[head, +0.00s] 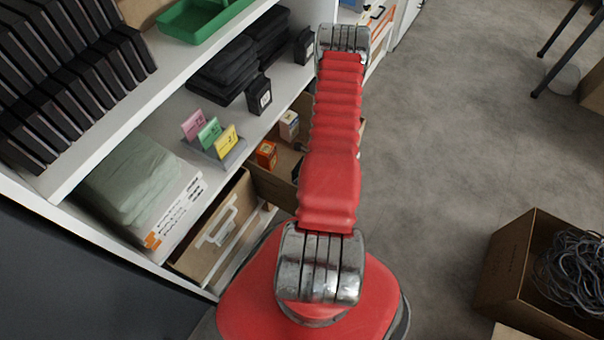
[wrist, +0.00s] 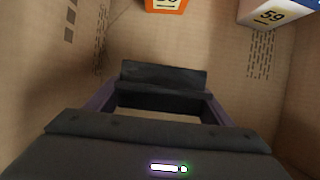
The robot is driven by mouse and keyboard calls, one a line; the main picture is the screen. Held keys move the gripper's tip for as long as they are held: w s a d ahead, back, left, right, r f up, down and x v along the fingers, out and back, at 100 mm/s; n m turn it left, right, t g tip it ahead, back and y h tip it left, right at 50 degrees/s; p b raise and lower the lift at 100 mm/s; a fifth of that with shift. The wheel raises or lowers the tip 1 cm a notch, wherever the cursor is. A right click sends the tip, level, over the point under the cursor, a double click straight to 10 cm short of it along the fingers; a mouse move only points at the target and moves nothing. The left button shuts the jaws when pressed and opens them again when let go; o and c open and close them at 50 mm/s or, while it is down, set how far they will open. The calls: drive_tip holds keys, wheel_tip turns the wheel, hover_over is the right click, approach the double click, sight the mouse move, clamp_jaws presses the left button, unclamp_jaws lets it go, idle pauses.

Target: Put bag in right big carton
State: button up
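I cannot single out the bag with certainty. A soft pale green folded bundle (head: 128,182) lies on a white box on the shelf, and flat black pouches (head: 222,72) are stacked farther along. An open brown carton (head: 272,188) stands low by the shelf behind my arm, with an orange box (head: 266,154) and a white box (head: 289,124) inside. My gripper (wrist: 163,78) shows in the wrist view between cardboard walls, below an orange box and a white box. A dark bar spans its end; whether it is fingertips or something held is unclear. My arm hides it in the head view.
A large open carton (head: 505,262) with coiled grey cables (head: 572,272) stands on the floor at right. Pink, green and yellow cards (head: 210,132) stand near the shelf edge. The grey floor between is clear.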

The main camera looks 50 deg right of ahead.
drive_tip(key=o, duration=0.3)
drive_tip(key=shift+o, duration=0.2)
drive_tip(key=shift+r, duration=0.1)
drive_tip(key=v, duration=1.2)
drive_tip(key=shift+r, duration=0.1)
idle(0.8)
